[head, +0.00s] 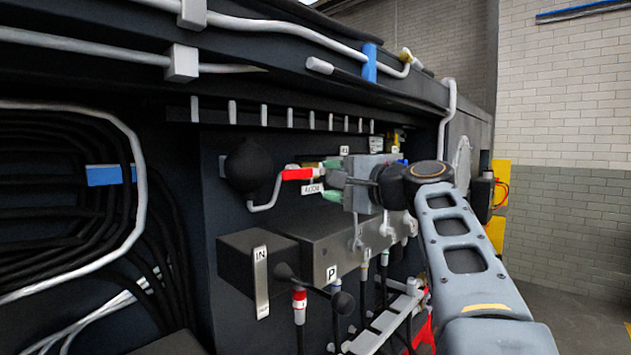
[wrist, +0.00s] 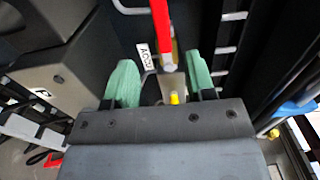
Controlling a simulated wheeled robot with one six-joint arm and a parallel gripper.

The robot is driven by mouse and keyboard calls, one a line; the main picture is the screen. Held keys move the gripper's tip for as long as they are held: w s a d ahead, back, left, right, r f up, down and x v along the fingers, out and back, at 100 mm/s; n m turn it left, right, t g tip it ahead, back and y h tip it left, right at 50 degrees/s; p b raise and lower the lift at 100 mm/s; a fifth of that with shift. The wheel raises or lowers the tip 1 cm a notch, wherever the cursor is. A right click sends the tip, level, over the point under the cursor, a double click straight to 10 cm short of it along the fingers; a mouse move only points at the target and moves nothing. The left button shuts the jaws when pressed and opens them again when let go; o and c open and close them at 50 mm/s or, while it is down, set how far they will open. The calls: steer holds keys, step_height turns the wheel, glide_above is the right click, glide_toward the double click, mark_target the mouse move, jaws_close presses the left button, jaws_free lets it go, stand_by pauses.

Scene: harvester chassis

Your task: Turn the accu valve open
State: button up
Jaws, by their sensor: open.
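The accu valve's red lever (head: 298,174) sticks out to the left from the valve, just beside a white ACCU label (head: 312,188). In the wrist view the red lever (wrist: 160,22) runs up from the top centre, with the ACCU label (wrist: 145,57) at its left. My gripper (head: 333,181) has green fingertips and reaches in from the right. In the wrist view my gripper (wrist: 161,80) is open, its fingers on either side of the valve's pivot end and apart from each other. Whether a finger touches the valve cannot be told. The valve body is partly hidden behind my gripper.
A black sphere (head: 250,166) with a bent grey pipe (head: 266,204) stands left of the lever. Below is a grey block (head: 340,247) marked P, beside a block with an IN plate (head: 261,283). Coiled black hoses (head: 65,200) hang at the left. Open floor lies at the right.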

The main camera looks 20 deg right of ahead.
steer(key=shift+v, duration=1.25)
